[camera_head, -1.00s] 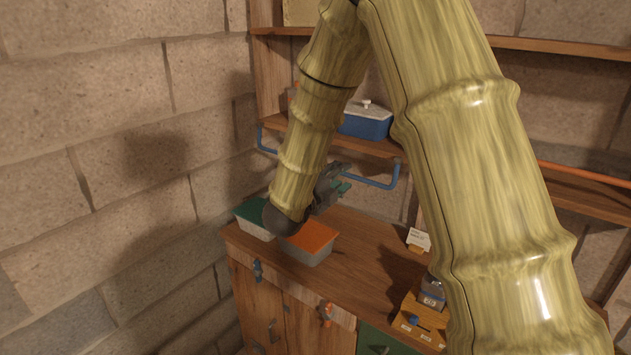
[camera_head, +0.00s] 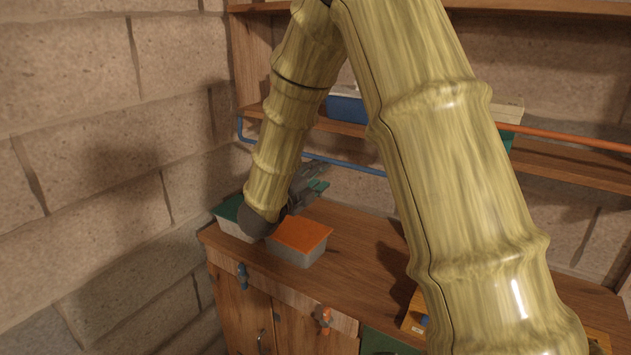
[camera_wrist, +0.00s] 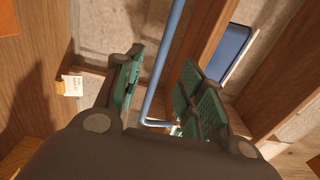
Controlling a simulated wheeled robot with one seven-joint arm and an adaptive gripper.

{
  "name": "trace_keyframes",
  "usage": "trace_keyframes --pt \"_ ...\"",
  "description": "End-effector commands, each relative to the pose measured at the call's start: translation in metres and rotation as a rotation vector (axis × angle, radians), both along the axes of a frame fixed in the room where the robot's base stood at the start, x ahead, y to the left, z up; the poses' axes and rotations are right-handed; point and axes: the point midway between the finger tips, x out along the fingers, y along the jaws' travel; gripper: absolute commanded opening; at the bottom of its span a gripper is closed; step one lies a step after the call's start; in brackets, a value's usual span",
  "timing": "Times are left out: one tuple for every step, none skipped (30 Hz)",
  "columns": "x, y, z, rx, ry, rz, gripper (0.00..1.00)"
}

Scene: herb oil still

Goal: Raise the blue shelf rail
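The blue shelf rail (camera_head: 345,163) runs along the front of a wooden shelf, with a bent left end; my arm hides part of it and its right end. My gripper (camera_head: 318,183) is in front of and slightly below the rail in the head view, over the back of the cabinet top. In the wrist view my gripper (camera_wrist: 160,88) is open, with green-padded fingers apart. The blue rail (camera_wrist: 160,75) shows in the gap between them and bends near the fingertips. I cannot tell whether it lies between the pads or beyond them. Neither finger is clearly touching it.
A blue container (camera_head: 347,108) stands on the shelf behind the rail. A green-lidded box (camera_head: 229,208) and an orange-lidded box (camera_head: 300,236) stand on the cabinet top (camera_head: 350,250) below my gripper. An orange rail (camera_head: 575,136) runs along the right-hand shelf. A stone wall (camera_head: 90,180) is at left.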

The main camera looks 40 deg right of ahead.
Motion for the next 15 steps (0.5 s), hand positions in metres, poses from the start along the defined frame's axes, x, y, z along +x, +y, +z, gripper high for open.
trace_keyframes --pt "0.001 -0.002 0.001 0.0 0.0 0.0 0.39" --pt "0.002 -0.003 0.002 0.0 0.0 -0.001 0.39" --pt "0.003 -0.005 0.002 0.0 0.0 -0.001 0.39" --pt "0.003 -0.007 0.002 0.0 0.0 -0.001 0.39" --pt "0.004 -0.009 0.002 0.0 0.0 -0.001 0.39" --pt "0.005 -0.012 0.002 0.0 0.0 0.0 0.39" --pt "0.006 -0.014 0.002 0.001 0.0 0.0 0.39" --pt "0.007 -0.016 0.002 0.001 0.0 0.0 0.39" --pt "0.007 -0.019 0.002 0.001 0.001 -0.001 0.39" --pt "0.008 -0.022 0.002 0.001 0.001 -0.001 0.39" --pt "0.009 -0.024 0.002 0.001 0.001 -0.002 0.39" --pt "0.01 -0.027 0.002 0.001 0.001 -0.002 0.39" --pt "0.011 -0.029 0.002 0.001 0.001 -0.002 0.39" --pt "0.012 -0.031 0.002 0.001 0.0 -0.002 0.39" --pt "0.013 -0.034 0.002 0.0 0.001 -0.002 0.39"
